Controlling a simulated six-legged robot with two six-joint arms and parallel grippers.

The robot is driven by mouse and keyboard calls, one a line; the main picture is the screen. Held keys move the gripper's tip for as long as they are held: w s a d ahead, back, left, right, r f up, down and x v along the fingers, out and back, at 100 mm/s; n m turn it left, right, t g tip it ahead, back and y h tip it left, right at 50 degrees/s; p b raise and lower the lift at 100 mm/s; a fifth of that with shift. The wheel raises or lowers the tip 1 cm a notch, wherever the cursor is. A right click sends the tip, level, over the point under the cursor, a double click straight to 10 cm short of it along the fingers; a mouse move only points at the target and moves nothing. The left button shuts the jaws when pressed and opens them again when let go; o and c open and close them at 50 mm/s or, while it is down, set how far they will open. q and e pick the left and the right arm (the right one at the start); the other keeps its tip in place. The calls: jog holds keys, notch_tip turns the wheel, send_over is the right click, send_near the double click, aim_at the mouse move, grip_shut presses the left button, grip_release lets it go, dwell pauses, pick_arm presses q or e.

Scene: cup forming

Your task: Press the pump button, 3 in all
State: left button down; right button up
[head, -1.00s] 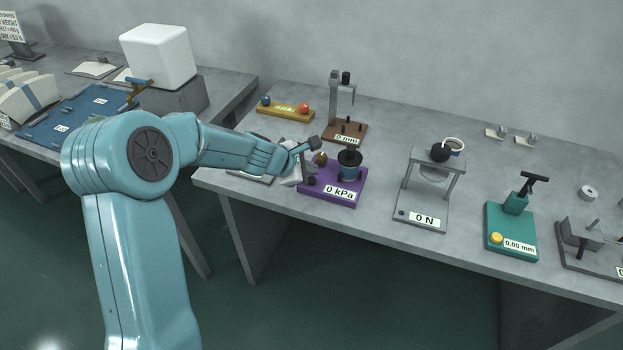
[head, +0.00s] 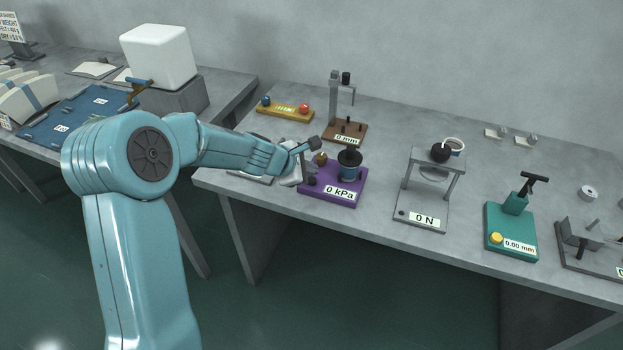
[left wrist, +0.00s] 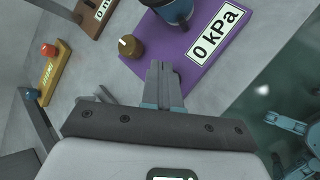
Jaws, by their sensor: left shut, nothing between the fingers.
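The purple pump base (head: 346,196) stands on the grey bench and its label reads 0 kPa; it also shows in the left wrist view (left wrist: 182,48). It carries a dark blue pot (head: 349,170) with a black top and a brass knob (head: 320,158), also seen in the left wrist view (left wrist: 131,46). A small dark round part (head: 311,180), perhaps the button, sits at the base's left edge. My left gripper (left wrist: 163,68) is shut and empty, its tips over the purple base beside the brass knob. The fingers hide what lies beneath them; contact cannot be told.
Behind the pump are a yellow block (head: 276,111) with a blue and a red ball and a brown-based stand (head: 357,132). A grey force stand (head: 419,216) and a teal gauge (head: 509,248) stand to the right. Bare bench lies between them.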

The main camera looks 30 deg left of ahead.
pick_arm(q)
jog(key=shift+f, duration=0.15)
jog(key=shift+f+b, duration=0.3)
jog(key=shift+b, duration=0.15)
jog(key=shift+f+b, duration=0.5)
jog(key=shift+b, duration=0.05)
dwell(0.7)
jog(key=shift+r, duration=0.1)
jog(key=shift+r+p, duration=0.85)
jog(key=shift+p, duration=0.05)
notch_tip(320, 180, up, 5)
jog(key=p, duration=0.5)
